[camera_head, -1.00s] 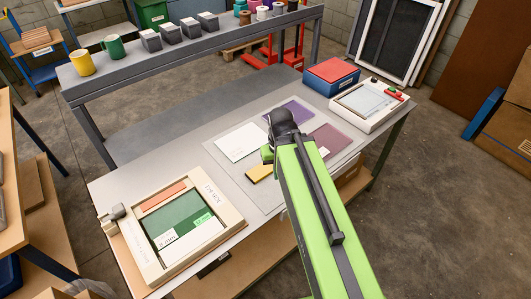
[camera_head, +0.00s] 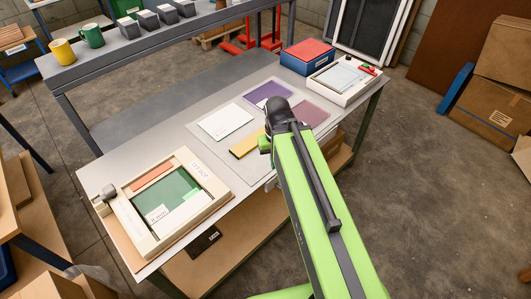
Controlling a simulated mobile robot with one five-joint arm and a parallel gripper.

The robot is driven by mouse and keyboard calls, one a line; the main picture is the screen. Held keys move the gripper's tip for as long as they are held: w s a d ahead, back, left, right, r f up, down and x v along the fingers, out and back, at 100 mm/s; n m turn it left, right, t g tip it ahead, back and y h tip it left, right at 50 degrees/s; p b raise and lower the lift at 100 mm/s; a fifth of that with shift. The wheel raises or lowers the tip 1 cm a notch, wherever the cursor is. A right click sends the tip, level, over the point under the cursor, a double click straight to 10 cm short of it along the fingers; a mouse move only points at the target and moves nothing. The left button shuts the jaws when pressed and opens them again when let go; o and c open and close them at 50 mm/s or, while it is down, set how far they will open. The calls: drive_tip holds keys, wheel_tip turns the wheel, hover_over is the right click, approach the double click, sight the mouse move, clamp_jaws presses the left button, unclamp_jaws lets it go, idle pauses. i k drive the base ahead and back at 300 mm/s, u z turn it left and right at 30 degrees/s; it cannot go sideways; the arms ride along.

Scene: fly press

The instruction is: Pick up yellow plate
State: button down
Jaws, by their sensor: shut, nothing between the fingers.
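The yellow plate (camera_head: 247,143) lies on the pale mat (camera_head: 218,157) on the grey work table, below the white plate and left of my arm. Its right end is partly covered by my arm. My green arm reaches up from the bottom right to a dark joint over the mat. Only a small green part of my gripper (camera_head: 265,144) shows beside that joint, at the right end of the yellow plate. My gripper is shut and empty. The fingertips are hidden behind the arm, so I cannot tell whether they touch the plate.
A white plate (camera_head: 225,122), a purple plate (camera_head: 268,93) and a mauve plate (camera_head: 309,112) lie around the yellow one. A cream framed box (camera_head: 205,178) stands at the left front. A blue and red box (camera_head: 307,58) and a white device (camera_head: 343,80) stand at the far right.

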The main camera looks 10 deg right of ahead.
sight(250, 144)
drive_tip(key=z, duration=0.4)
drive_tip(key=k, duration=0.25)
drive_tip(key=u, duration=3.2)
drive_tip(key=k, duration=0.1)
drive_tip(key=u, duration=1.2)
drive_tip(key=k, duration=1.55)
drive_tip(key=z, duration=1.4)
drive_tip(key=i, duration=0.55)
drive_tip(key=u, duration=0.2)
